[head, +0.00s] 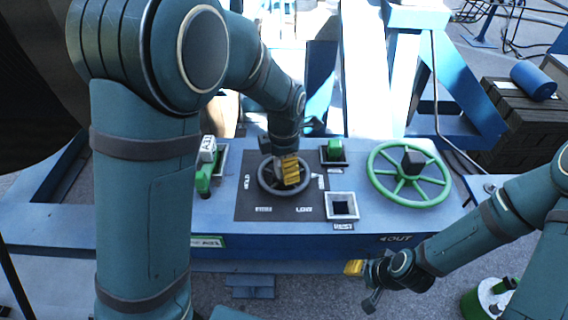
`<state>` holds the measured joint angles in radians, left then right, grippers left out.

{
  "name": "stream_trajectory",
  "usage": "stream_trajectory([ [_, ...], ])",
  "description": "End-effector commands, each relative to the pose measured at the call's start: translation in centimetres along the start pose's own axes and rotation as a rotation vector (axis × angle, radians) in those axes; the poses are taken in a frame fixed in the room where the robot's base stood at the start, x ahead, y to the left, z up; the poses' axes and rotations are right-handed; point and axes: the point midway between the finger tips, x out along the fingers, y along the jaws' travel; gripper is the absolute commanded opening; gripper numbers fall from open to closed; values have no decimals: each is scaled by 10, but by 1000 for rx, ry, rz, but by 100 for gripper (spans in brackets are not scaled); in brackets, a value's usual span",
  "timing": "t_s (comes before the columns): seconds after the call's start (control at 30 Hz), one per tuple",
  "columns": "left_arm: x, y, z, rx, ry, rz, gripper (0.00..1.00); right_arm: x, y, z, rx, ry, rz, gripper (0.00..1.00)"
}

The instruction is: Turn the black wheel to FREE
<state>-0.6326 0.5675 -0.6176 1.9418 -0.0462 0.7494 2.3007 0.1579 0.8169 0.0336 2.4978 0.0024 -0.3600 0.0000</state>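The black wheel (264,184) lies on a dark square plate on the blue console. Small white labels stand around it; one at the lower right seems to read LOW (304,209), and the label at the lower left (263,209) is too small to read surely. My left gripper (287,170) reaches down from above onto the wheel, its yellow finger pads over the hub and the right part of the ring. Its grip on the wheel is not clear. My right gripper (363,283) is open and empty, in front of the console, below the OUT marking.
A green spoked wheel (378,187) is on the console's right. A green-and-white lever (205,168) stands left of the plate, a green block (334,150) behind, and a square socket (342,206) at the front right. Wooden crates (520,120) stand at far right.

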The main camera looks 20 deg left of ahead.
Motion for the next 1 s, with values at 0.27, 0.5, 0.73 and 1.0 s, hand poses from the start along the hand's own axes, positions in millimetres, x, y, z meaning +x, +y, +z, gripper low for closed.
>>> stream_trajectory([
  [0.27,-3,0,0,3,1,-1,78,0,0,0,0,0,0,47],
  [0.5,-40,0,1,4,-3,2,78,0,0,0,0,0,0,47],
  [0.73,-86,0,1,2,-3,2,78,0,0,0,0,0,0,47],
  [1.0,-116,0,0,1,0,0,78,0,0,0,0,0,0,47],
])
